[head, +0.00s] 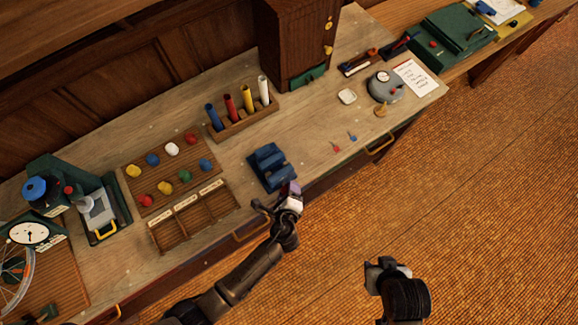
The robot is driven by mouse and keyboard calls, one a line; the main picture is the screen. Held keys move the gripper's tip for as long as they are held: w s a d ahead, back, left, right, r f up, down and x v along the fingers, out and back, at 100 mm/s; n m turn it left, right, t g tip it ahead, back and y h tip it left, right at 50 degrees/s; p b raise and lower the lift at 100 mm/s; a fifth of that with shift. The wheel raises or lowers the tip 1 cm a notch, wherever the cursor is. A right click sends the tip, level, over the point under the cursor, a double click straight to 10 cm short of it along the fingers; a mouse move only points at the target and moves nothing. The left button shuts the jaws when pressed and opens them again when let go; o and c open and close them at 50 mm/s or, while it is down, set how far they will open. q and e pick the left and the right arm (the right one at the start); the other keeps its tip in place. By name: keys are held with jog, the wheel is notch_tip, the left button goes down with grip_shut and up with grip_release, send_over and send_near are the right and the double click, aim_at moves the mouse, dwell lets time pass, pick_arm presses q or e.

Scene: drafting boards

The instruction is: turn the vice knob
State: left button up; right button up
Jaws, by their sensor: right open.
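A blue vice-like block (268,168) with rounded bars sits near the front edge of the bench. I cannot make out a separate knob on it. My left gripper (272,205) is just in front of and below the block, close to the bench edge; its fingers are dark and small, and I cannot tell whether they are open. No contact with the block can be made out. My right gripper (379,266) is open and empty over the floor, well away from the bench.
The wooden bench (305,130) runs from lower left to upper right. A sorting tray (190,215) and a board of coloured knobs (150,200) lie left of the block. A tube rack (245,122) stands behind it. Bench to its right is mostly clear.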

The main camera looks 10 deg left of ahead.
pick_arm(q)
jog(key=o, duration=0.3)
dwell(0.5)
